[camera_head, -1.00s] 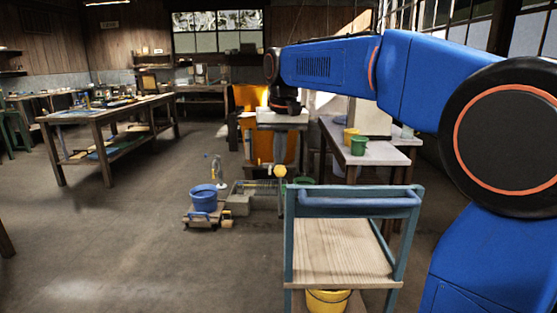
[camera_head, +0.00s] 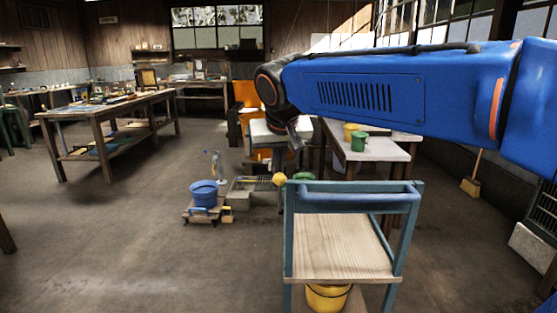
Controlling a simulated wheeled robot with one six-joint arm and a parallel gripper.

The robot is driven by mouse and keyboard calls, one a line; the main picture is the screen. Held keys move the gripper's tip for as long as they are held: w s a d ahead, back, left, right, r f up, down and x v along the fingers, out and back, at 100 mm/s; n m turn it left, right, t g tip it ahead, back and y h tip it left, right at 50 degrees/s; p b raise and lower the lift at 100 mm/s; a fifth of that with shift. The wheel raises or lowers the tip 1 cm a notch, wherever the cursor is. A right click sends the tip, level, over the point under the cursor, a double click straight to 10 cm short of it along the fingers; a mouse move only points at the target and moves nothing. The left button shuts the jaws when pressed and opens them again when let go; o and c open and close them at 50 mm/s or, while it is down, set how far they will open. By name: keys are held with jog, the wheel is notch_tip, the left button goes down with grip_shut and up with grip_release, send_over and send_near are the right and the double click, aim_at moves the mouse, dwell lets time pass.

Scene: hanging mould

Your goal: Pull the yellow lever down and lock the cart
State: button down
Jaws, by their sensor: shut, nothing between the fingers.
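The cart (camera_head: 343,245) has a teal frame and a pale wooden shelf, and stands at front centre right. A yellow ball knob (camera_head: 279,180), seemingly the lever's end, shows at the cart's upper left corner. The rest of the lever is hard to make out. My gripper (camera_head: 300,140) hangs at the end of my blue arm, pointing down, above and beyond the knob in the picture. It is small and dark, shut and empty, and appears apart from the knob. The cart's lock cannot be made out.
A blue bucket (camera_head: 203,193) stands on a low dolly left of the cart. A yellow bucket (camera_head: 327,297) sits below the cart's shelf. A table with a green pot (camera_head: 358,141) stands behind the cart.

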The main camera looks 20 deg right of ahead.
aim_at(277, 179)
jog(key=s+t, duration=0.1)
jog(key=s+a+f, duration=0.1)
jog(key=s+t, duration=0.1)
jog(key=shift+s+a+f+t+h, duration=0.15)
jog(key=shift+s+f+t+h, duration=0.15)
jog(key=shift+s+h, duration=0.1)
jog(key=s+a+f, duration=0.1)
jog(key=s+f, duration=0.3)
jog(key=shift+s+a+f, duration=0.15)
jog(key=shift+s, duration=0.15)
dwell(0.4)
notch_tip(277, 179, up, 4)
jog(key=w, duration=0.3)
jog(key=s+a+r, duration=0.2)
jog(key=s+r, duration=0.2)
jog(key=s, duration=0.4)
jog(key=shift+s+r, duration=0.15)
jog(key=shift+s, duration=0.1)
